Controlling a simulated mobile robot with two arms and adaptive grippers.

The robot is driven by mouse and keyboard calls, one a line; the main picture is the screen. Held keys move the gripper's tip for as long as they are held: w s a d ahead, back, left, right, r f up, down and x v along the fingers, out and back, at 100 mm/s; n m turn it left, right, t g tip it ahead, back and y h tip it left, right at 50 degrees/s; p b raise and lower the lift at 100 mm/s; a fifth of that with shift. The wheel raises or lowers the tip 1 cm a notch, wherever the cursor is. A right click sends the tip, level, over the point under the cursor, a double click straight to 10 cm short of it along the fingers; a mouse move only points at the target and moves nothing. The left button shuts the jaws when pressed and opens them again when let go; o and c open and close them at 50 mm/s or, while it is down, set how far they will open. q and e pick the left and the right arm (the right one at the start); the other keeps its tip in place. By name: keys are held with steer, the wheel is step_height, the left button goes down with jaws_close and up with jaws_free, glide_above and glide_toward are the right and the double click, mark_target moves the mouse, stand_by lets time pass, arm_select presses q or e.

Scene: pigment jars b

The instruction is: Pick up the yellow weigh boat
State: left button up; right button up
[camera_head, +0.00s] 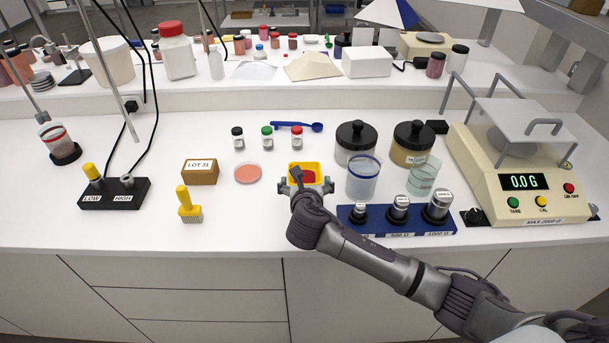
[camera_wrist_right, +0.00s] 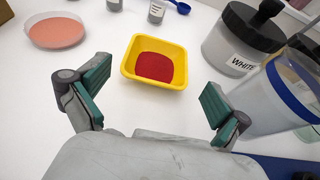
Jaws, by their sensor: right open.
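The yellow weigh boat (camera_head: 304,166), a small square dish with red powder in it, stands on the white bench. It also shows in the right wrist view (camera_wrist_right: 156,62), whole and upright. My right gripper (camera_head: 305,188) is at the near side of the boat in the head view and partly covers it. In the right wrist view my right gripper (camera_wrist_right: 155,98) is open, with its green-padded fingers wide apart. The boat lies beyond the fingertips, roughly centred between them, and nothing is held. My left gripper is not in either view.
A pink dish (camera_head: 248,173) and a LOT 31 block (camera_head: 200,171) stand left of the boat. A beaker (camera_head: 362,181), a WHITE jar (camera_wrist_right: 240,42) and a blue weight rack (camera_head: 395,229) stand close on the right. Small jars (camera_head: 267,140) stand behind.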

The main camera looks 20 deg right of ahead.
mark_target(304, 169)
steer(key=shift+x, duration=1.15)
steer(key=shift+w+f, duration=0.15)
steer(key=shift+w, duration=0.1)
steer(key=x, duration=0.4)
steer(key=shift+s+f, duration=0.15)
steer(key=shift+f, duration=0.1)
steer(key=shift+w+d+f, duration=0.1)
steer(key=shift+w+f, duration=0.1)
steer(key=shift+w, duration=0.25)
steer(key=shift+s, duration=0.1)
steer(key=shift+c, duration=1)
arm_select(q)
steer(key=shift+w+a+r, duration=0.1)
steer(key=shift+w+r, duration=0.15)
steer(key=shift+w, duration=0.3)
arm_select(e)
steer(key=c, duration=0.5)
